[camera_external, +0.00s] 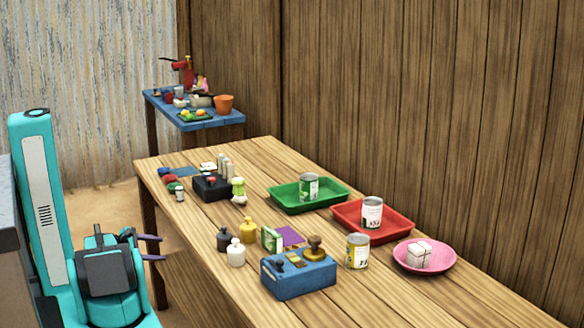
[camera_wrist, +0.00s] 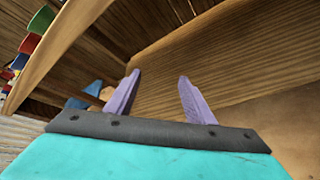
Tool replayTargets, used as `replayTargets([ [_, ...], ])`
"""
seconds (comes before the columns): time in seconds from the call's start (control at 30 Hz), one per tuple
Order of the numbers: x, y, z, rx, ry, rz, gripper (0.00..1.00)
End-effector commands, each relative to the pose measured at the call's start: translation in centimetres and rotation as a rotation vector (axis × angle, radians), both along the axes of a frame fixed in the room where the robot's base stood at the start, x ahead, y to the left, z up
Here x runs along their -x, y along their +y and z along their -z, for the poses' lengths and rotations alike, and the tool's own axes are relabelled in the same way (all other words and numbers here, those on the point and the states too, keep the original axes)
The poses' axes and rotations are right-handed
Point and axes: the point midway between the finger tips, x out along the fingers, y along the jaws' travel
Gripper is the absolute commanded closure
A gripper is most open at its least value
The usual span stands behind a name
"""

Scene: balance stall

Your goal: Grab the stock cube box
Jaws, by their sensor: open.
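A small upright green and white box (camera_external: 271,239), which looks like the stock cube box, stands near the middle of the wooden table (camera_external: 400,300) beside a purple square. It is not clearly visible in the wrist view. My gripper (camera_external: 152,248) is left of the table, beside its left edge and well apart from the box. Its two purple fingers are spread, with nothing between them, in the wrist view (camera_wrist: 160,76).
Yellow, white and dark weights (camera_external: 236,252) stand left of the box, and a blue case (camera_external: 298,275) in front. Green (camera_external: 335,198) and red (camera_external: 345,220) trays with cans are behind. A pink plate (camera_external: 448,256) holds a white tied parcel. A blue table (camera_external: 160,104) stands farther back.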

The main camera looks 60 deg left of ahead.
Motion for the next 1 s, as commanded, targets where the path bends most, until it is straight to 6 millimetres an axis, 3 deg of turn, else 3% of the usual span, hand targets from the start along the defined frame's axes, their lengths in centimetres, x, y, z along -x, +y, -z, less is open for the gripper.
replayTargets([
  [0.1, 1.4, 2.8, -5.9, 0.073, -0.158, -0.083, 0.51],
  [0.2, 1.8, 4.0, -10.8, 0.142, -0.28, -0.107, 0.51],
  [0.3, 0.9, 3.8, -15.5, 0.213, -0.367, -0.078, 0.51],
  [0.4, -0.9, 2.4, -18.5, 0.273, -0.396, -0.017, 0.51],
  [0.6, -5.8, -1.9, -21.9, 0.367, -0.358, 0.137, 0.51],
  [1.0, -14.0, -12.9, -25.0, 0.515, -0.137, 0.451, 0.51],
])
